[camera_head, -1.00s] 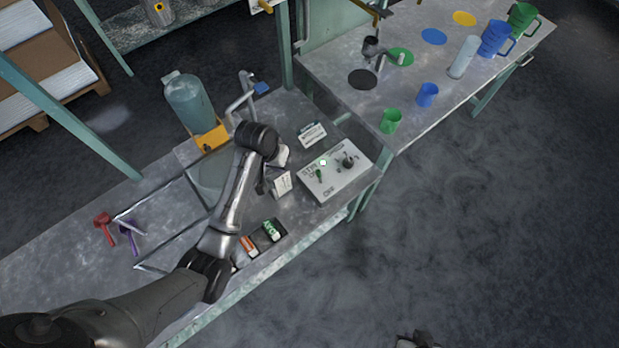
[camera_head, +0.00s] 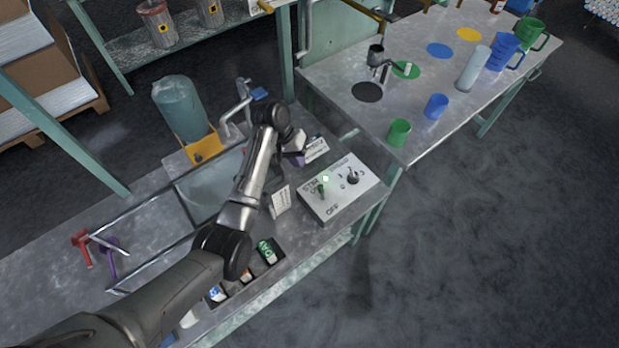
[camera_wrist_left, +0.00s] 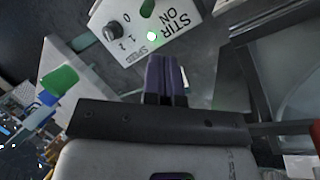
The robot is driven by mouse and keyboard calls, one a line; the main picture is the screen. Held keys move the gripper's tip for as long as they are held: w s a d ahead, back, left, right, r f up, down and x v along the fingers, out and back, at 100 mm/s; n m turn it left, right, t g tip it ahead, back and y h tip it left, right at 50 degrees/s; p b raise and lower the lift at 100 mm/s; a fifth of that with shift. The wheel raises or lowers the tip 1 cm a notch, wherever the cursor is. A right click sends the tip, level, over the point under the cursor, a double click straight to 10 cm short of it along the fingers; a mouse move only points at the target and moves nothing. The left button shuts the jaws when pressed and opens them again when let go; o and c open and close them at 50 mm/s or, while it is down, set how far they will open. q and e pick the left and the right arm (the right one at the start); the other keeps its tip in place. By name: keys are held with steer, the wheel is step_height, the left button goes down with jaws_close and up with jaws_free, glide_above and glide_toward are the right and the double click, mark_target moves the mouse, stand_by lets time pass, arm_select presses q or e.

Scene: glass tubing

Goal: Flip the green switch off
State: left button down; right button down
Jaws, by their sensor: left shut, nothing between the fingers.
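The white control box (camera_head: 340,203) sits at the right end of the near bench. The green switch (camera_head: 321,190) is on its top, beside a lit pale-green lamp (camera_head: 325,179) and a dark knob (camera_head: 352,178). In the left wrist view the green switch (camera_wrist_left: 147,8) shows at the top edge, partly cut off, near "STIR ON". The lit lamp (camera_wrist_left: 152,36) and speed knob (camera_wrist_left: 113,32) show below it. My left gripper (camera_head: 299,158) is left of and behind the box, apart from the switch. Its purple fingers (camera_wrist_left: 166,76) are together and empty. My right gripper is not in view.
Two small signs stand near the box: one behind (camera_head: 316,149) and one to its left (camera_head: 280,200). A sink (camera_head: 210,192) and teal canister (camera_head: 178,108) lie further left. A second table (camera_head: 420,120) with cups is at the right.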

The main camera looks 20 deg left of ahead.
mark_target(322, 192)
arm_select(q)
steer(key=b+x, duration=0.3)
steer(key=x, duration=0.7)
steer(key=shift+s, duration=0.1)
